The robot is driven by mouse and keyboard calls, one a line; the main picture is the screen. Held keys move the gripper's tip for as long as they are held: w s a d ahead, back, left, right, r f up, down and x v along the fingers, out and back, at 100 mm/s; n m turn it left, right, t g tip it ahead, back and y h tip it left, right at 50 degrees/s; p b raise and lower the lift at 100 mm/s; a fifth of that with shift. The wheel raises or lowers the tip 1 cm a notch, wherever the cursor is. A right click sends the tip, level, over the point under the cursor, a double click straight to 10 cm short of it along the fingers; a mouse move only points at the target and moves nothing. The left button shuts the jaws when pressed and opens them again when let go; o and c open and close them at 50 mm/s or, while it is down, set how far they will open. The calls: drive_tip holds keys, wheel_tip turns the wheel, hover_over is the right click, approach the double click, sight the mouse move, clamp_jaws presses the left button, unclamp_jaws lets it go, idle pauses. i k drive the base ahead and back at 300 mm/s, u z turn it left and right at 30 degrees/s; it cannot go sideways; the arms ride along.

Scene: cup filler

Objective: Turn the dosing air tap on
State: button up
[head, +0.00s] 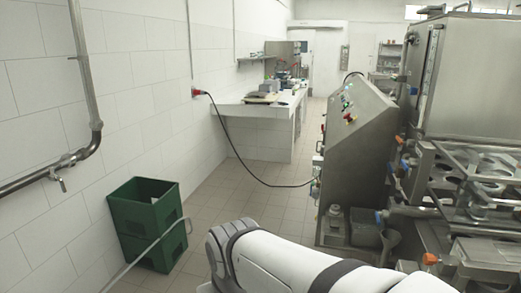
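I cannot tell for sure which part is the dosing air tap. The steel cup filler machine (470,75) stands on the right, and small fittings show along its left side. My white and dark arm reaches in from the bottom edge, in front of the machine's foot. My gripper is not in view.
A steel control cabinet (350,135) with coloured buttons stands left of the machine. A black cable runs from it to a red wall plug (196,92). Stacked green crates (148,222) stand by the left wall, with a pipe and wall tap (60,183) nearby. Tiled floor (255,205) lies free between.

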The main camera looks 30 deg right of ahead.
sight(390, 168)
drive_tip(key=i, duration=1.75)
drive_tip(key=z, duration=2.9)
drive_tip(key=i, duration=1)
drive_tip(key=z, duration=0.9)
drive_tip(key=k, duration=0.55)
